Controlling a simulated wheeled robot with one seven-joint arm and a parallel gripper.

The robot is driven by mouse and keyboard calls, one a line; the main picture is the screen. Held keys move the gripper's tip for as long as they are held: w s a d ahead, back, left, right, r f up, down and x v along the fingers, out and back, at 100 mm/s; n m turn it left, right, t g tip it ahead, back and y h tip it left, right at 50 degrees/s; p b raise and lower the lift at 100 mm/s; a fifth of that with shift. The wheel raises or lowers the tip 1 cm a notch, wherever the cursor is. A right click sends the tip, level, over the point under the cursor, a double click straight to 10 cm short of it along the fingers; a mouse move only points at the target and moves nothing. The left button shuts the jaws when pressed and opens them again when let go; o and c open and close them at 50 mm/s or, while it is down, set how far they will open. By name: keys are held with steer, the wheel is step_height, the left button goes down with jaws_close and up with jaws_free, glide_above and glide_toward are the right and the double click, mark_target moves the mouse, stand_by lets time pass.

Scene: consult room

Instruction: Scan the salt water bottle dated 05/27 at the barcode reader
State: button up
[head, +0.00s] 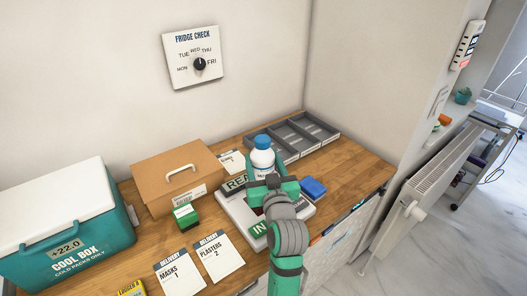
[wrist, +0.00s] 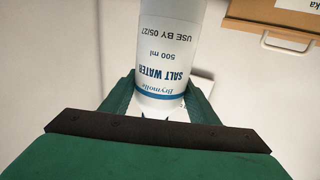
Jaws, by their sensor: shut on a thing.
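My gripper (head: 272,185) is shut on a white bottle with a blue cap (head: 262,158), held upright in the head view. In the wrist view the bottle's label (wrist: 168,70) appears upside down and reads SALT WATER, 500 ml, USE BY 05/27. The green fingers (wrist: 150,100) flank its lower part. My arm hides much of this board. I cannot clearly make out a barcode reader, nor whether the bottle touches the board.
A blue block (head: 313,188) lies right of my gripper. A grey divided tray (head: 325,128) is behind. A cardboard box (head: 150,165), a small green box (head: 185,215), delivery cards (head: 220,257) and a teal cool box (head: 110,238) fill the left of the wooden counter (head: 362,173).

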mark_target(265, 144)
steer(key=shift+f, duration=0.45)
steer(key=shift+s+d+f, duration=0.1)
steer(key=shift+d+f, duration=0.1)
steer(key=shift+f, duration=0.15)
steer(key=shift+r, duration=4.45)
